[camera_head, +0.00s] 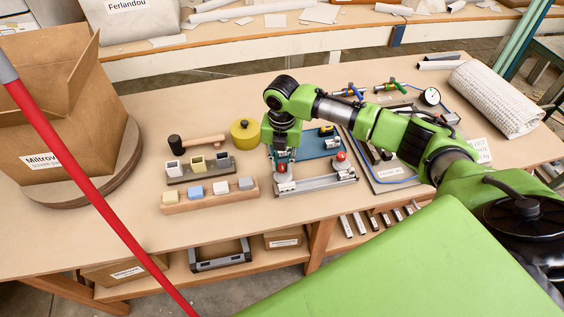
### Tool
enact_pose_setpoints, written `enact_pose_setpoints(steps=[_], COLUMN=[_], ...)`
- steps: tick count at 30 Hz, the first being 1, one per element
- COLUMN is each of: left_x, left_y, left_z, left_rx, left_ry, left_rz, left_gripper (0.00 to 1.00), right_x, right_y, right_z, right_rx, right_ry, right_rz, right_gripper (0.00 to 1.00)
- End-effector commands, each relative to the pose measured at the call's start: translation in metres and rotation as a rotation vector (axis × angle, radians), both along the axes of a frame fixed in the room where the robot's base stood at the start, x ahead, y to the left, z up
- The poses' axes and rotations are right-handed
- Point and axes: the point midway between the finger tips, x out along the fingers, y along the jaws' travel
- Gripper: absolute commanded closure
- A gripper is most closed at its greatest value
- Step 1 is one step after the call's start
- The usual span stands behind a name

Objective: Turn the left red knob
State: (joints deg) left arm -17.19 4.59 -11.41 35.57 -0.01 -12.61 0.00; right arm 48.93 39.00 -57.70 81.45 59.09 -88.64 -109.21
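The left red knob (283,168) sits at the left part of a metal rail fixture (315,183) on the workbench. A second red knob (341,156) sits farther right on the same fixture. My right arm reaches in from the right, and my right gripper (284,155) points down just above and behind the left red knob. Its fingers are small and dark here, so I cannot tell whether they are open or touch the knob. My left gripper is out of view.
A blue plate (318,146) lies behind the fixture. Wooden block holders (208,200), a yellow round container (245,134) and a mallet (196,144) stand to the left. An open cardboard box (60,120) fills the far left. A long red bar (85,185) crosses the foreground.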

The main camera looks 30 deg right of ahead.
Motion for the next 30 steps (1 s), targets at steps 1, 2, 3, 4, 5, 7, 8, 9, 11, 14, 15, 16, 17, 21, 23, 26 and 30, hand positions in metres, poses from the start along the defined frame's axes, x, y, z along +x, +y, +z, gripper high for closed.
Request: enact_pose_setpoints(steps=[1,2,3,4,5,7,8,9,11,14,15,16,17,21,23,26,30], left_x=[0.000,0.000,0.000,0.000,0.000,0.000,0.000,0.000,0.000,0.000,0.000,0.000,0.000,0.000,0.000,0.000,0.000], left_y=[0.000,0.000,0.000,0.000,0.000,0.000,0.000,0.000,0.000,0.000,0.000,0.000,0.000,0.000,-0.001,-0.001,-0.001], left_z=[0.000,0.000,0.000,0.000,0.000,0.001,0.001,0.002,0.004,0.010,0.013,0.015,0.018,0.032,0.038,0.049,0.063], left_rx=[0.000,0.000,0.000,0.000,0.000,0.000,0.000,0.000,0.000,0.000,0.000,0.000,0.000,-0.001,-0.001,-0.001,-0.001], left_ry=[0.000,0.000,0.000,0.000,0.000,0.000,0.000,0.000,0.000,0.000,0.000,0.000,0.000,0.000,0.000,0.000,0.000], left_rz=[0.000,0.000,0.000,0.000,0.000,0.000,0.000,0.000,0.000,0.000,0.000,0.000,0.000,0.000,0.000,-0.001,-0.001], left_gripper=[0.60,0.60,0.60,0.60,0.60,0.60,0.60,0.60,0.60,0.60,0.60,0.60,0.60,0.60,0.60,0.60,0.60], right_x=[0.000,0.000,0.000,0.000,0.000,0.000,0.000,0.000,-0.001,-0.001,-0.001,-0.001,-0.001,-0.001,-0.001,-0.001,-0.001], right_y=[0.000,0.000,0.000,0.000,0.000,0.000,0.000,0.000,0.000,0.000,0.000,0.000,0.000,0.001,0.000,0.001,0.000], right_z=[0.000,0.000,0.000,0.000,0.000,0.000,0.001,0.001,0.001,0.002,0.003,0.003,0.003,0.005,0.005,0.005,0.005], right_rx=[-0.001,-0.001,-0.001,-0.001,-0.001,-0.001,0.000,0.000,0.000,0.000,0.000,0.000,0.000,0.001,0.000,0.001,0.000], right_ry=[0.001,0.001,0.001,0.001,0.001,0.001,0.001,0.001,0.003,0.004,0.004,0.004,0.004,0.004,0.005,0.004,0.005], right_rz=[0.000,0.000,0.000,0.000,0.000,-0.003,-0.005,-0.010,-0.021,-0.054,-0.073,-0.089,-0.107,-0.210,-0.263,-0.357,-0.491], right_gripper=[1.00,1.00,1.00,1.00,1.00,1.00,1.00,1.00,1.00,1.00,1.00,1.00,1.00,1.00,1.00,1.00,1.00])
